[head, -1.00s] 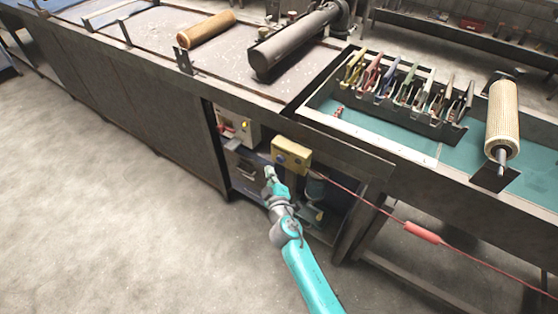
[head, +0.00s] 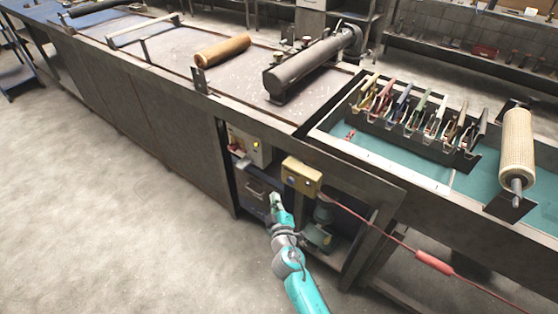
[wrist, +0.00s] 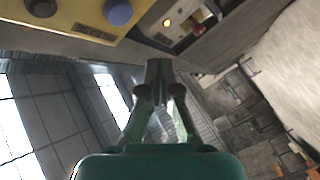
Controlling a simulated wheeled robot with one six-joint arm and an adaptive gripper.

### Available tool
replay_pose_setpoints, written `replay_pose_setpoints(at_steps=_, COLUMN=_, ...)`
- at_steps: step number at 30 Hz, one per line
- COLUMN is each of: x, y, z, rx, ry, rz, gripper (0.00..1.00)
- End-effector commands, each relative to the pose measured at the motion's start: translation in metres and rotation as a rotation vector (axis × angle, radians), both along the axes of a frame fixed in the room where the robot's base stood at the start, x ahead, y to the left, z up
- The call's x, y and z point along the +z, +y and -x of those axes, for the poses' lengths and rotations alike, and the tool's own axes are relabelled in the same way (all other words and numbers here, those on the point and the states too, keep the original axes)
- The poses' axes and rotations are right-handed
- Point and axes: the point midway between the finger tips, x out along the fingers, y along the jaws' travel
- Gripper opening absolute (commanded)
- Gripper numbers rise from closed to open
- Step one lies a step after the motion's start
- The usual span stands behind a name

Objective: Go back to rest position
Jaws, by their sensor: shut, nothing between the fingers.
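My gripper (head: 276,202) is at the end of my turquoise arm, low in front of the open bay under the workbench. It also shows in the wrist view (wrist: 160,68), with its fingertips together and nothing between them. In the head view it appears just below and left of a yellow control box (head: 302,176). That box fills the upper left of the wrist view (wrist: 75,15), with a blue and a dark round button. I cannot tell the exact gap between the gripper and the box.
A pale box (head: 250,148) with a lit yellow button and a red knob is left of the yellow box. A red cable (head: 435,263) runs right. Above are a mesh roll (head: 516,145), a tool rack (head: 415,120) and a grey tube (head: 310,68). Open floor (head: 110,225) lies left.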

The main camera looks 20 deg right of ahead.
Motion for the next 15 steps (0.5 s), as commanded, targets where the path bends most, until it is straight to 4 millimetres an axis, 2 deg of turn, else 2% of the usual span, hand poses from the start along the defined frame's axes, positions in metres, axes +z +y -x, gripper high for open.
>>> replay_pose_setpoints(at_steps=5, x=-0.001, y=0.000, z=0.002, rx=0.000, ry=0.002, rz=-0.001, gripper=0.00)
replay_pose_setpoints(at_steps=8, x=-0.009, y=-0.001, z=0.014, rx=0.006, ry=0.013, rz=-0.016, gripper=0.00)
replay_pose_setpoints(at_steps=11, x=-0.023, y=-0.003, z=0.041, rx=0.020, ry=0.033, rz=-0.048, gripper=0.00)
replay_pose_setpoints(at_steps=15, x=-0.044, y=-0.006, z=0.097, rx=0.045, ry=0.069, rz=-0.120, gripper=0.00)
